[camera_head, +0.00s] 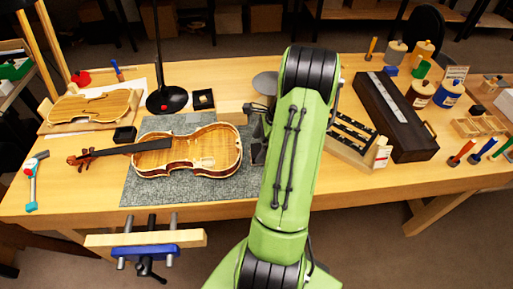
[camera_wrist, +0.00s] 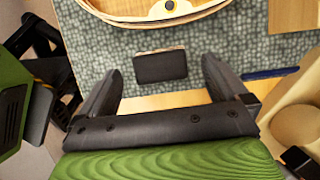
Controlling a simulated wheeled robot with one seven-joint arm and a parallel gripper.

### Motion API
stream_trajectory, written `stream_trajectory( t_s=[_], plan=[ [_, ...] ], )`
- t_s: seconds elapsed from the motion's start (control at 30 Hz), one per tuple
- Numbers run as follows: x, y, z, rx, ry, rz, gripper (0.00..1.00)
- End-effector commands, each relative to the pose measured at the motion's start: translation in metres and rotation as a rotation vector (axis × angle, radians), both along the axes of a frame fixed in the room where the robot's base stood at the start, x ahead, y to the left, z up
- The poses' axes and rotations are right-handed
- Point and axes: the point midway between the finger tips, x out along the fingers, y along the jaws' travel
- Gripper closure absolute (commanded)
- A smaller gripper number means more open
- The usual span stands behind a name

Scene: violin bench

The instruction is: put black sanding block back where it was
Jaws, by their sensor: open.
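In the wrist view, a small black block (camera_wrist: 160,68), which looks like the black sanding block, lies on the grey-green mat (camera_wrist: 235,45). A thin pale brown edge shows along its far side. My gripper (camera_wrist: 160,80) is open. Its two dark fingers stand apart to the left and right of the block, with a gap on each side, and nothing is held. In the head view my green arm covers the area right of the violin, and I cannot make out the block there.
The violin (camera_head: 190,152) lies on the mat, close beyond the block; its rim (camera_wrist: 150,18) shows in the wrist view. A thin blue item (camera_wrist: 270,73) lies right of my fingers. A black tray (camera_head: 125,134), a black case (camera_head: 395,115) and a lamp base (camera_head: 166,99) stand around.

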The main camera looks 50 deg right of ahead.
Motion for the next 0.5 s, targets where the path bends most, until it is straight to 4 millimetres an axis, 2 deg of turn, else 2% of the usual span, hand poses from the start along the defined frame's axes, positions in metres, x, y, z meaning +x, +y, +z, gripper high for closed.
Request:
stream_trajectory(
  t_s=[0.03,0.2,0.33,0.5],
  plan=[
    [-0.004,-0.006,0.019,-0.005,-0.002,-0.004,0.0],
    [-0.018,-0.016,0.06,-0.004,-0.001,-0.003,0.0],
    [-0.023,-0.021,0.077,-0.001,-0.001,-0.002,0.0],
    [-0.026,-0.023,0.083,-0.001,0.0,0.0,0.0]
  ],
)
